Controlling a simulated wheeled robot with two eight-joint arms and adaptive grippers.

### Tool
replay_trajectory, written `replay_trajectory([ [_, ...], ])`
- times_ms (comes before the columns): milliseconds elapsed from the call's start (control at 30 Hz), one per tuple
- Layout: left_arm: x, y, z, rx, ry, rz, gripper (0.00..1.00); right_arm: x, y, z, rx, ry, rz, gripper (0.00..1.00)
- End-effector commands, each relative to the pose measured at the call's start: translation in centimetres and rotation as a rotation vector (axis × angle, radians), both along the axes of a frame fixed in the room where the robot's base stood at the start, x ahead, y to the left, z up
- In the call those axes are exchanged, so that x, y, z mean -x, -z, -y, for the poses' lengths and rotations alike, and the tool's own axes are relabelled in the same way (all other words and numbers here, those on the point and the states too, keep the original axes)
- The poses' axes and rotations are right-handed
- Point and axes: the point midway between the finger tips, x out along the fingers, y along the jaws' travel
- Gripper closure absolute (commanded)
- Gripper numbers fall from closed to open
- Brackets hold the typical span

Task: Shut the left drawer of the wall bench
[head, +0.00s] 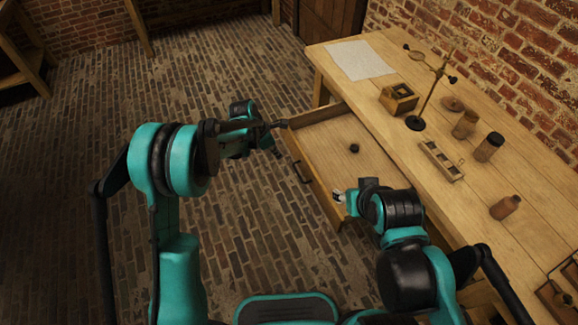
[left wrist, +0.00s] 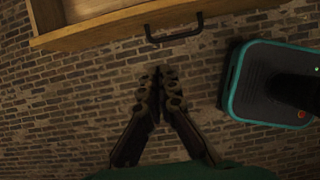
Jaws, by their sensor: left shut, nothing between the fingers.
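The left drawer (head: 325,135) of the wall bench (head: 390,70) is pulled out, with its wooden floor showing. Its front panel carries a dark bar handle (head: 303,173); the handle also shows in the left wrist view (left wrist: 174,35), with the drawer front (left wrist: 110,22) along the top. My left gripper (head: 277,136) is near the far end of the drawer front, outside the drawer. In the left wrist view its fingers (left wrist: 160,78) are together and empty, apart from the handle. My right gripper (head: 338,196) is by the near end of the drawer; its fingers are too small to judge.
A small dark round thing (head: 354,148) lies in the drawer. The brick floor (head: 230,70) left of the drawer is clear.

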Motion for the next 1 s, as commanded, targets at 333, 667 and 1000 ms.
replay_trajectory([
  [333,-0.7,5.5,1.9,0.001,-0.003,-0.002,1.00,0.0,3.3,0.0,0.000,0.000,0.000,0.52],
  [667,-1.9,9.2,5.2,-0.001,-0.001,-0.002,1.00,0.0,4.7,0.0,0.000,0.000,0.000,0.52],
  [1000,-2.7,9.2,7.2,0.000,-0.003,-0.001,1.00,0.0,4.4,0.0,0.000,0.000,0.000,0.52],
])
